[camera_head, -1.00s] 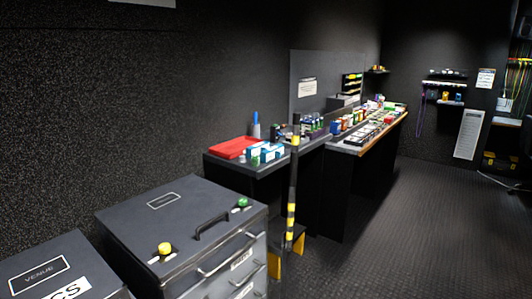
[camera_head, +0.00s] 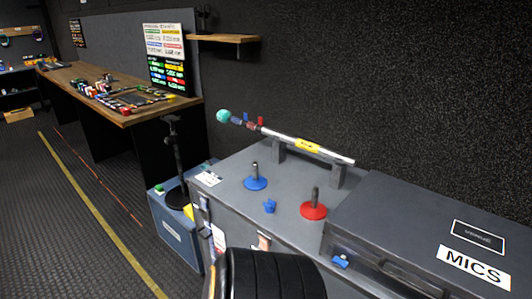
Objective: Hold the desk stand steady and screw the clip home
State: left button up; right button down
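A desk stand with a round blue base (camera_head: 256,183) and a short dark post stands upright on the grey case top (camera_head: 232,183). A second desk stand with a red base (camera_head: 313,210) stands upright to its right, nearer to me. A small blue piece (camera_head: 269,206), which looks like a clip, lies loose between them, apart from both posts. Another small blue piece (camera_head: 341,261) is at the case's front right; I cannot tell if it is a clip. Neither of my grippers is in view.
A pole (camera_head: 320,148) with coloured clips at its left end rests on two supports at the back. A black case marked MICS (camera_head: 420,226) bounds the right. A dark ribbed shape (camera_head: 270,275) hides the near edge. A black stand (camera_head: 174,150) rises on the left.

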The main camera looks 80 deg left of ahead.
aim_at(256, 182)
jog(key=u, duration=2.8)
